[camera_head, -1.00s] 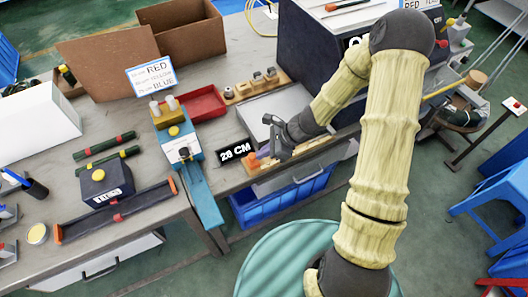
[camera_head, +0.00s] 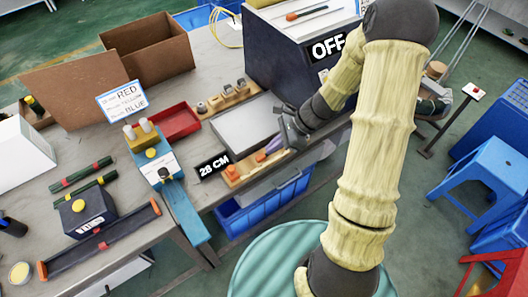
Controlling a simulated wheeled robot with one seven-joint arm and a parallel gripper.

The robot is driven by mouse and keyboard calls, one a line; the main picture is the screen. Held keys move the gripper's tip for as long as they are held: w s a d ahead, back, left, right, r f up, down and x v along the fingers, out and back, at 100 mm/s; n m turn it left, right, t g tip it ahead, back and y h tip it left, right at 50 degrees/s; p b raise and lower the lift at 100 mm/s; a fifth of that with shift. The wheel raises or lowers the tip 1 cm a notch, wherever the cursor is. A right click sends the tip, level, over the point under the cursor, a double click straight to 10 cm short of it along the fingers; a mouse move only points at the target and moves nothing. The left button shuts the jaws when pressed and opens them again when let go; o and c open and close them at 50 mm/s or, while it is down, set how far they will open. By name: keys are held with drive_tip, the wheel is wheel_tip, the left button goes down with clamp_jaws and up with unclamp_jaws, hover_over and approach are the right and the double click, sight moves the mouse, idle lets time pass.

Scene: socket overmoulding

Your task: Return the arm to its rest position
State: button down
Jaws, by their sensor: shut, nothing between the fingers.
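My gripper (camera_head: 284,138) is at the end of my bent, yellow-sleeved arm. It is shut and empty, above the front edge of the bench, beside the right end of a small wooden rack (camera_head: 232,178) that holds orange and purple pieces. The fingertips are small and dark in this view. The arm reaches from the lower right up to an elbow at the top right, then down left to the gripper.
A dark machine marked OFF (camera_head: 290,50) stands behind. A blue bin (camera_head: 265,205) sits below the bench edge.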

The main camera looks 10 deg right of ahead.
drive_tip(key=shift+d+r, duration=0.2)
drive_tip(key=shift+d, duration=0.05)
idle(0.3)
drive_tip(key=s+d+r+n+t+h+p, duration=0.2)
drive_tip(key=s+r+n+h, duration=0.6)
drive_tip(key=n, duration=1)
wheel_tip(320, 180, up, 5)
drive_tip(key=shift+s+d+f, duration=0.1)
drive_tip(key=shift+s+d, duration=0.5)
drive_tip(key=shift+s, duration=0.35)
